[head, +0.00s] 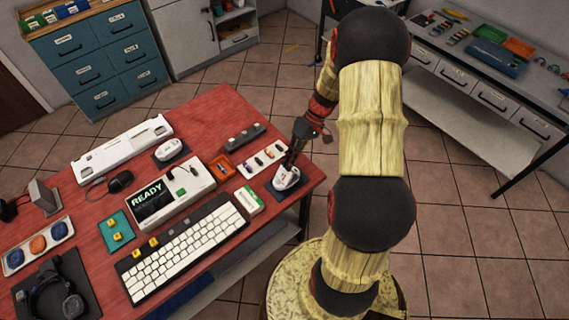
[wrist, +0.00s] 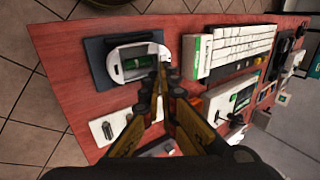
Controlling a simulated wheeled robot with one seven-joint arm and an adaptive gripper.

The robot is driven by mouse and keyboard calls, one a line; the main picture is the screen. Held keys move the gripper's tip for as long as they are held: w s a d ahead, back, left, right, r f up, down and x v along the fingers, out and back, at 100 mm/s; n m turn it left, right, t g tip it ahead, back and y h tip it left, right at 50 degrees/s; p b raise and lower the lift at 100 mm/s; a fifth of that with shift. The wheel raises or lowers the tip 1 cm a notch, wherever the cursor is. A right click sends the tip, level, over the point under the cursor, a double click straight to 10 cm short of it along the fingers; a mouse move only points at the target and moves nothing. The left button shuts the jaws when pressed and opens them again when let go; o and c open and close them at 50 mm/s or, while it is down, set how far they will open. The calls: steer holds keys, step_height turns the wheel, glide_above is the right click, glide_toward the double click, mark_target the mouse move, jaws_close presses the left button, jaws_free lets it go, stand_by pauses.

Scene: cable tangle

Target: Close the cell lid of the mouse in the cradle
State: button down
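The white mouse (head: 286,177) sits in a dark cradle near the table's right corner. In the wrist view the mouse (wrist: 121,52) shows an open bay with a green cell (wrist: 136,64) inside, on the dark cradle (wrist: 97,48). A pale edge at the bay's right end may be the lid; its angle is unclear. My gripper (head: 291,163) is down at the mouse. I see nothing clearly held.
A white tray with small cells (head: 262,158), an orange tray (head: 222,167) and a green-white box (head: 248,200) stand close by. A keyboard (head: 187,248) and a READY device (head: 170,195) lie to the left. Another white mouse (head: 168,149) rests on a dark pad.

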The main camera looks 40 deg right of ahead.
steer(key=shift+d+f+y, duration=0.6)
steer(key=shift+d+y, duration=0.1)
steer(key=shift+y, duration=0.2)
steer(key=d+f+y+b, duration=0.1)
steer(key=y, duration=0.2)
steer(key=shift+d+f+b, duration=0.35)
steer(key=shift+f, duration=0.05)
steer(key=shift+y, duration=0.4)
steer(key=c, duration=2.4)
jaws_free()
steer(key=shift+r, duration=0.15)
steer(key=o, duration=0.4)
steer(key=shift+o, duration=0.2)
steer(key=v, duration=1.2)
steer(key=shift+w, duration=0.1)
